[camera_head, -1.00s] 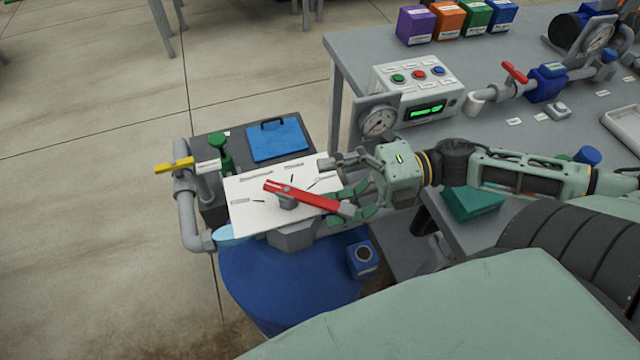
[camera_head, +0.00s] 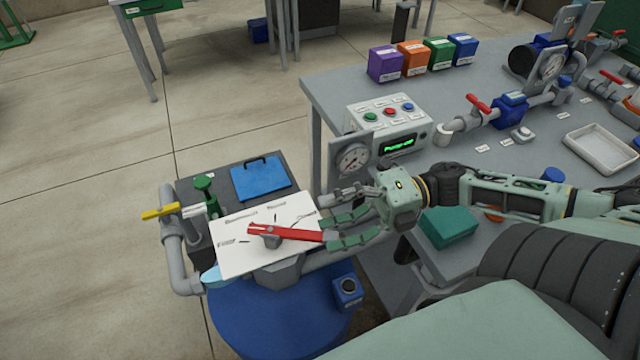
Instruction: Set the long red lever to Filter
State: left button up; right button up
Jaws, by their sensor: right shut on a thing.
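The long red lever (camera_head: 285,233) lies across a white label plate (camera_head: 240,261), turning on a grey hub near its left part. The plate carries several small labels and tick marks, too small to read. My right gripper (camera_head: 338,229) comes in from the right and is shut on the lever's long end. Its fingers partly hide that end. My left gripper is not in view.
Left of the plate are a yellow-handled pipe valve (camera_head: 160,212) and a green knob (camera_head: 205,184). A blue clipboard-like panel (camera_head: 261,179) lies behind it. A pressure gauge (camera_head: 352,160) stands close behind my right gripper. A blue drum (camera_head: 270,315) stands below.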

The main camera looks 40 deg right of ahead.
jog(key=shift+s+d+r, duration=0.3)
jog(key=shift+s+d, duration=0.35)
jog(key=shift+d, duration=0.1)
jog(key=c, duration=0.8)
jog(key=d, duration=0.1)
jog(key=d+f, duration=0.1)
jog(key=d, duration=0.1)
jog(key=shift+p, duration=0.4)
jog(key=shift+c, duration=0.2)
jog(key=shift+w+r, duration=0.1)
jog(key=shift+p, duration=0.3)
